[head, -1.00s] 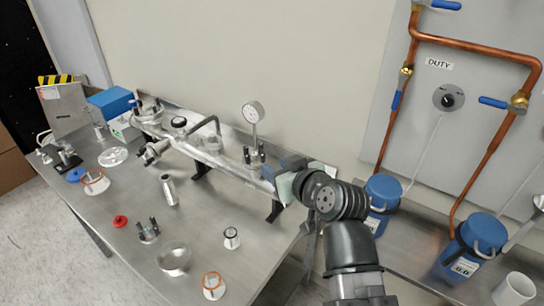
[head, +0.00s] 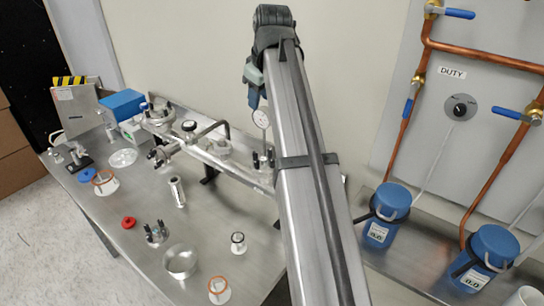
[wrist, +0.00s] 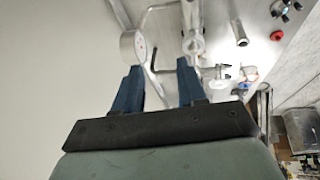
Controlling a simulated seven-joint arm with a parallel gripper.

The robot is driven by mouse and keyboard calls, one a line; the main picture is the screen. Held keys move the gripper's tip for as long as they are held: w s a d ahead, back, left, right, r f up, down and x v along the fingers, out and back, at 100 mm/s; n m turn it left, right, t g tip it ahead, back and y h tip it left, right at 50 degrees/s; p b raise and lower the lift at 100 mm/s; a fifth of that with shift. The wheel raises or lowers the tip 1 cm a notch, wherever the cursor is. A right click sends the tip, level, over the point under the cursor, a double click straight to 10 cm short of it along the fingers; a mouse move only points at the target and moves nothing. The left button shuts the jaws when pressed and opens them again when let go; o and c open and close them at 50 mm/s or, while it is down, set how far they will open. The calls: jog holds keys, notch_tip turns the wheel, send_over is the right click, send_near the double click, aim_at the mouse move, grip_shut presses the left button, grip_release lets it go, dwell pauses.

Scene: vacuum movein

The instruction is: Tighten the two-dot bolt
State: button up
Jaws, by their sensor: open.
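My gripper (wrist: 159,66) is open and empty, its two blue fingers apart in the wrist view. In the head view its blue body (head: 254,84) is high against the wall, above the pressure gauge (head: 261,118). The gauge also shows just beyond the fingers in the wrist view (wrist: 131,44). Dark bolts (head: 268,155) stand on the flange under the gauge, partly hidden by my arm. More bolts stand on the left-end flange (head: 158,112) of the metal pipe assembly (head: 222,157). Dot marks are too small to read, so I cannot tell which is the two-dot bolt.
The steel table (head: 125,205) holds a loose flange with dark bolts (head: 156,234), a metal ring (head: 180,262), a red cap (head: 128,222) and a metal tube (head: 177,191). Blue-topped containers (head: 391,201) and copper pipes (head: 497,165) are at right. My arm hides the pipe's right end.

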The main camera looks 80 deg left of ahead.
aim_at(272, 159)
jog(key=w+d+f+t+h, duration=0.1)
jog(key=w+d+h, duration=0.1)
jog(key=d+h, duration=0.3)
jog(key=shift+n+y, duration=0.4)
jog(key=f, duration=0.4)
jog(key=d+f, duration=0.1)
jog(key=f, duration=0.9)
jog(key=shift+d, duration=0.2)
grip_shut()
